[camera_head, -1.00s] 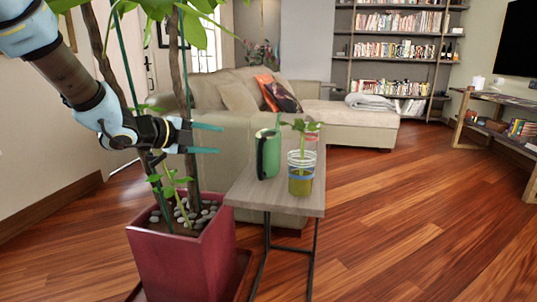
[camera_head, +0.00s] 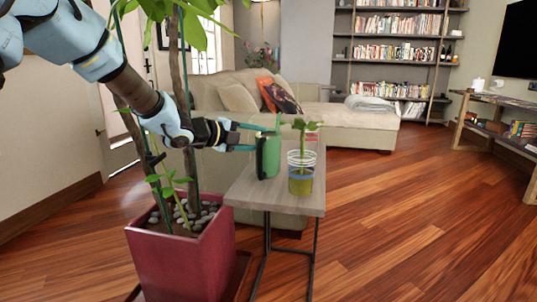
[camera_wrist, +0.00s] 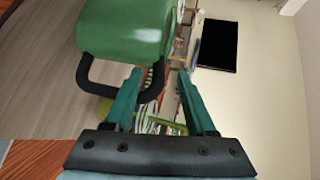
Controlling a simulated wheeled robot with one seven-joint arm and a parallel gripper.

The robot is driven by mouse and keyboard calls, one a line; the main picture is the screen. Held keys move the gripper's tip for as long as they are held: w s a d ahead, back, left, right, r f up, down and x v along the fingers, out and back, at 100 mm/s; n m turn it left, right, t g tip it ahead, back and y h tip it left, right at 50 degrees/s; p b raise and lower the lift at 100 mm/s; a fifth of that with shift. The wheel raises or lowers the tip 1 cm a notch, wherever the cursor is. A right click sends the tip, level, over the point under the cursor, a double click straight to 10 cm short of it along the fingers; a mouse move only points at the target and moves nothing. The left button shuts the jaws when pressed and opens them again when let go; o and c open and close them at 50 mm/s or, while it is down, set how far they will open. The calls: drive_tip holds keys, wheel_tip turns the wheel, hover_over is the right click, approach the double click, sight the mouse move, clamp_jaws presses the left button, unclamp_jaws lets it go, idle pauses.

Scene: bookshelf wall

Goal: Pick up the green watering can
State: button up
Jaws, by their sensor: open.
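The green watering can (camera_head: 268,157) stands upright on the small side table (camera_head: 312,200). Its black handle faces my gripper on the left in the head view. My gripper (camera_head: 258,137) is open, level with the upper part of the can, its teal fingertips reaching the handle side. In the wrist view the can (camera_wrist: 125,30) fills the upper left, with its black handle loop (camera_wrist: 92,88) toward me. One finger overlaps the loop and the other is to its right, so part of the handle appears between the fingers (camera_wrist: 160,72). Contact cannot be told.
A glass jar with a plant cutting (camera_head: 301,180) stands close right of the can. A large plant in a red pot (camera_head: 185,262) stands left of the table, its stems close to my arm. A beige sofa (camera_head: 345,130) is behind. Open wooden floor lies to the right.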

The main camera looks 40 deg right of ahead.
drive_tip(key=shift+d, duration=0.1)
clamp_jaws()
idle(0.4)
idle(0.9)
drive_tip(key=shift+r, duration=0.1)
